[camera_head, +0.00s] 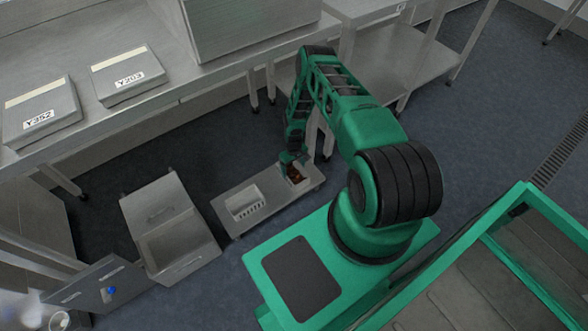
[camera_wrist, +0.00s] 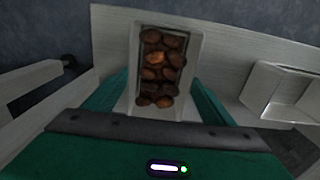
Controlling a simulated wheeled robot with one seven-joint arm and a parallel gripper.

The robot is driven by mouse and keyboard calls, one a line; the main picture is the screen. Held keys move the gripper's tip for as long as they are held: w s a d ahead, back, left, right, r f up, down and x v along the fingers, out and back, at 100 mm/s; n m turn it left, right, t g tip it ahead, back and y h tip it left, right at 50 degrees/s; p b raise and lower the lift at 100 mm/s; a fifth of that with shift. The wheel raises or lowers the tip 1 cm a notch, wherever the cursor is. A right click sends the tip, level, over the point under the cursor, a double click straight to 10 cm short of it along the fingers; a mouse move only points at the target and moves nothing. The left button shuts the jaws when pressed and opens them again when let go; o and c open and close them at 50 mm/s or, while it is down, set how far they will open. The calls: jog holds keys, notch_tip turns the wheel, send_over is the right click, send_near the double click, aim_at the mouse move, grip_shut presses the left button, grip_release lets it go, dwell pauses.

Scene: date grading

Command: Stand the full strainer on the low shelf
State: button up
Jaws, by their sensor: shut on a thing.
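The full strainer (camera_wrist: 138,62) is a small pale rectangular tray heaped with brown dates, seen from above in the wrist view. In the head view, the strainer's dark contents (camera_head: 297,175) show at the right end of the low shelf (camera_head: 272,202), a narrow grey bench close to the floor. My gripper (camera_head: 292,160) is shut on the strainer, with green fingers on either side of it in the wrist view. The strainer looks level and over the shelf top. I cannot tell whether its base touches the shelf.
A pale, empty-looking container with a slotted side (camera_head: 245,203) stands on the shelf's left half. An open metal box or drawer (camera_head: 180,245) is left of the shelf. A steel bench (camera_head: 165,85) with labelled boxes runs behind. Blue floor (camera_head: 225,262) is clear in front.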

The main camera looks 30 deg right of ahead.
aim_at(293, 173)
jog(key=shift+f, duration=0.1)
jog(key=o, duration=1.8)
notch_tip(293, 173, up, 12)
jog(key=shift+r, duration=0.15)
